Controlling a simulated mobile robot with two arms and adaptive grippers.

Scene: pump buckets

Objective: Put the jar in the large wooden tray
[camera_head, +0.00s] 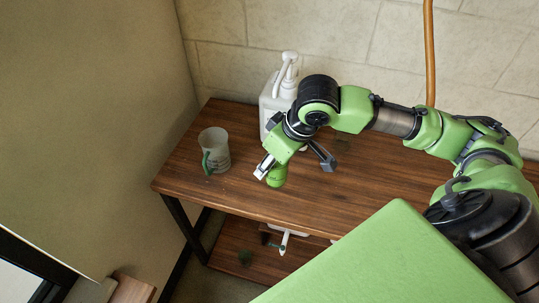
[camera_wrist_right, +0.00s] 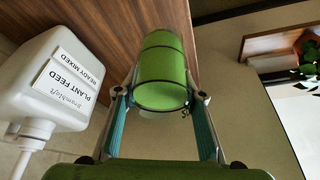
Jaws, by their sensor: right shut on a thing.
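My right gripper (camera_head: 290,170) is above the front part of the wooden table, its fingers pointing down. In the wrist view, the green jar (camera_wrist_right: 163,72) is between the two fingers of the right gripper (camera_wrist_right: 162,90), which is shut on it. In the head view the jar (camera_head: 277,177) shows as a small green shape below the wrist. A wooden-edged thing (camera_wrist_right: 272,44) with green leaves by it is at the right of the wrist view; I cannot tell if it is the large wooden tray. My left gripper is not in view.
A white pump container (camera_head: 270,103) labelled plant feed stands behind the gripper, close to the wall. A lower shelf (camera_head: 240,240) holds a white item. The table front is clear.

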